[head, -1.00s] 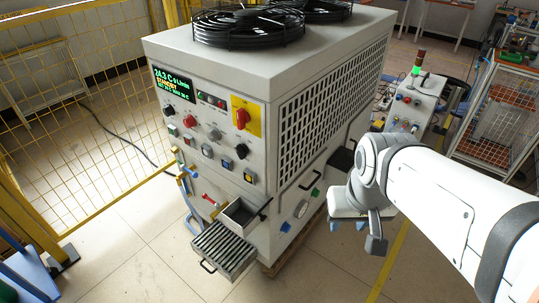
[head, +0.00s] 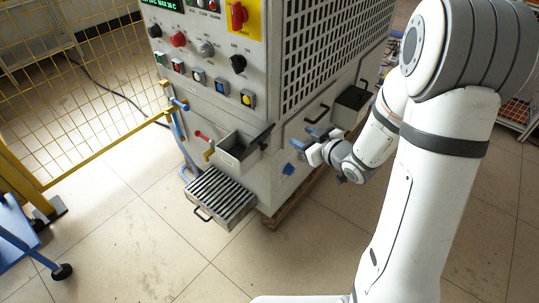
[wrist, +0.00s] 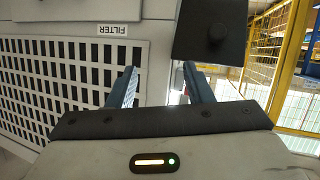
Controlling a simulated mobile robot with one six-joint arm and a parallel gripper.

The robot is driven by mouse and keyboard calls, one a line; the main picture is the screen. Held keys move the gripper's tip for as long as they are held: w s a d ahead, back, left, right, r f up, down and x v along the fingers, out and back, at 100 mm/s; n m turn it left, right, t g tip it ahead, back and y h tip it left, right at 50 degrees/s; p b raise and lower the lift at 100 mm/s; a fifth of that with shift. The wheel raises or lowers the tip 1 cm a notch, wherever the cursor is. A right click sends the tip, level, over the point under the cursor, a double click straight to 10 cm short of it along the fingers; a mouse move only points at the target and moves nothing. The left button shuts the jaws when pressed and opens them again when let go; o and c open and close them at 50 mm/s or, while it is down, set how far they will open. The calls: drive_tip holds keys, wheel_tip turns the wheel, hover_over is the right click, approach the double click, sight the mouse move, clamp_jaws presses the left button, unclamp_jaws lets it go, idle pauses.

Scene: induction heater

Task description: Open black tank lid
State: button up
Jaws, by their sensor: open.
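A black lid (head: 354,97) tops a small box on the right side of the grey machine in the head view. The lid looks closed. My gripper (head: 307,138) is beside the machine's side wall, lower and nearer than the lid. Its two blue fingers (wrist: 160,70) are apart with nothing held between them. Whether a finger touches the machine cannot be told.
An open grey bin (head: 238,148) with a dark flap and a slatted tray (head: 218,196) stick out from the machine's front. The wrist view shows a vent grille (wrist: 60,85) and yellow fencing. Floor at front is clear.

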sight(261, 146)
drive_tip(key=s+a+f+n+y+b, duration=0.1)
drive_tip(key=s+a+f+y+b, duration=0.25)
drive_tip(key=f+y, duration=0.25)
drive_tip(key=b+x, duration=0.1)
drive_tip(key=x, duration=0.7)
drive_tip(key=shift+s+a+g+b, duration=0.15)
drive_tip(key=shift+a+g+b, duration=0.1)
drive_tip(key=shift+g+b, duration=0.05)
clamp_jaws()
